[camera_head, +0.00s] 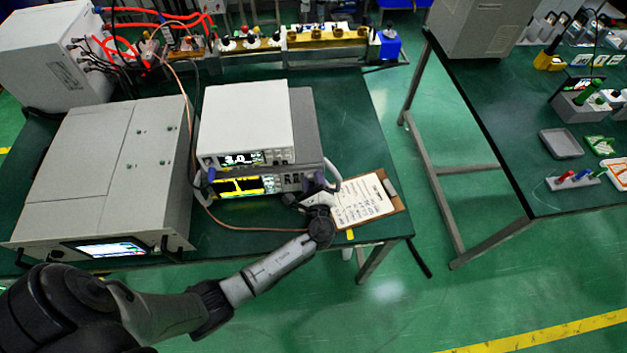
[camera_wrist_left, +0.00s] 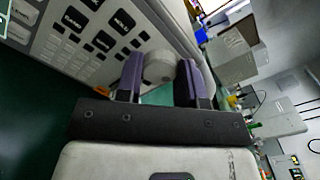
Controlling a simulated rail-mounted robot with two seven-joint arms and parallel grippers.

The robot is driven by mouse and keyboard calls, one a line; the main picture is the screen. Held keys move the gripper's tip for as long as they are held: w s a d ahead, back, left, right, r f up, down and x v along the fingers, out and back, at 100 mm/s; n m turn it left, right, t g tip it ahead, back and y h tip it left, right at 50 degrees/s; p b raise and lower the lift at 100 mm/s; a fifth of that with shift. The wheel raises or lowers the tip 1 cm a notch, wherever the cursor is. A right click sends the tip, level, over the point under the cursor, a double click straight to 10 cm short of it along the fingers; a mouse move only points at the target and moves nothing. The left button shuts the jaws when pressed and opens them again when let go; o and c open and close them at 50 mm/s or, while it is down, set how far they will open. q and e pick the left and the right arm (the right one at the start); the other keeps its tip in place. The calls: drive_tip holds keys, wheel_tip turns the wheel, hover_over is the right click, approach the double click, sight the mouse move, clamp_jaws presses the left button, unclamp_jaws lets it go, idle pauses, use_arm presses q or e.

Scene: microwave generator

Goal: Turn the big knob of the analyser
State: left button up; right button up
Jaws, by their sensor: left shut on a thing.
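The analyser (camera_head: 292,183) is the lower instrument with a yellow-lit screen, on the green table under a white box-shaped unit. Its button panel (camera_wrist_left: 75,38) fills the upper left of the left wrist view. The big knob (camera_wrist_left: 158,66) is round and pale grey, at the panel's end. My left gripper (camera_head: 314,188) is at the right end of the analyser's front. In the left wrist view its two purple fingers (camera_wrist_left: 160,80) stand on either side of the knob, shut on it. In the head view the knob is hidden by my gripper. My right gripper is not in view.
A clipboard (camera_head: 365,203) with a written sheet lies just right of my left gripper. A large grey generator (camera_head: 100,165) stands to the left, and a copper-coloured cable (camera_head: 203,205) runs between it and the analyser. A second table (camera_head: 500,120) stands right, across a floor gap.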

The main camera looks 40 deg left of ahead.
use_arm(q)
drive_tip(key=shift+f+n+b, duration=0.15)
drive_tip(key=shift+n+b, duration=0.65)
drive_tip(key=n+b, duration=0.2)
drive_tip(key=n, duration=0.1)
drive_tip(key=shift+b, duration=0.35)
drive_tip(key=shift+n+b, duration=1.3)
drive_tip(key=shift+n, duration=0.2)
drive_tip(key=o, duration=0.9)
